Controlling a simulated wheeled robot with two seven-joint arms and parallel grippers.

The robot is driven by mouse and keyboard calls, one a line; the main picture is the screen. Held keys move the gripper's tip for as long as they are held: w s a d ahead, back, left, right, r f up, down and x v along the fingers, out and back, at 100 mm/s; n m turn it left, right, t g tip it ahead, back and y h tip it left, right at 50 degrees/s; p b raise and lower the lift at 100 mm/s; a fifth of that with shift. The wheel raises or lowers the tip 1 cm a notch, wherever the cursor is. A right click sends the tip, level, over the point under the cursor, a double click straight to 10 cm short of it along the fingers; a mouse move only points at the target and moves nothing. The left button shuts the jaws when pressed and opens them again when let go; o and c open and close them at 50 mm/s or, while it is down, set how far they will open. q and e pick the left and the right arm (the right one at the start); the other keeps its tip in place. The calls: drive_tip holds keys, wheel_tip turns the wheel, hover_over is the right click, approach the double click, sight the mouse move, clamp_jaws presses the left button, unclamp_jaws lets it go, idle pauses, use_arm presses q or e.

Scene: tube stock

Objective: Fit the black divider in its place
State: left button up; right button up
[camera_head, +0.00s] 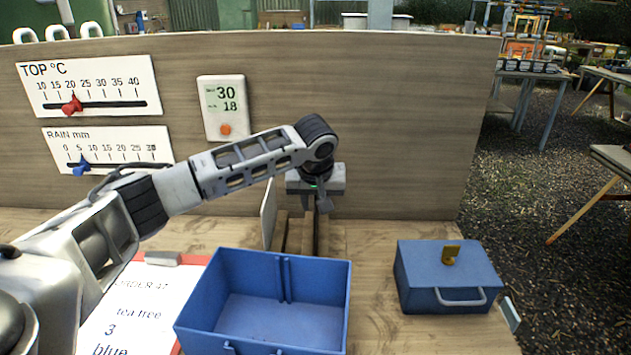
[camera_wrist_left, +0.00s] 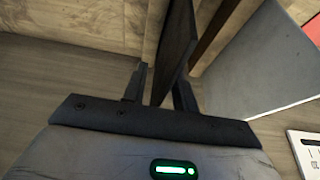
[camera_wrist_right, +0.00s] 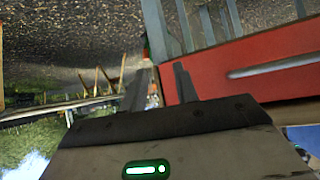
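The black divider (camera_wrist_left: 178,45) is a thin dark panel standing on edge between the fingers of my left gripper (camera_wrist_left: 162,88) in the left wrist view. A narrow gap shows between the panel and the left finger, so the gripper looks open around it. In the head view my left gripper (camera_head: 312,198) is over the wooden rack (camera_head: 292,235) by the back board; the divider is mostly hidden there. The open blue box (camera_head: 215,290) stands in front, with upright ribs on its far wall. My right gripper (camera_wrist_right: 160,85) is open and empty, seen only in its wrist view.
A pale grey panel (camera_head: 268,215) stands at the rack's left; it also shows in the left wrist view (camera_wrist_left: 265,65). A closed blue box (camera_head: 440,275) with a yellow piece on top stands right. An order clipboard (camera_head: 140,310) lies left. Bench is clear between the boxes.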

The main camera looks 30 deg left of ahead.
use_arm(q)
drive_tip(key=b+v, duration=0.1)
drive_tip(key=v, duration=1.5)
drive_tip(key=shift+f, duration=0.1)
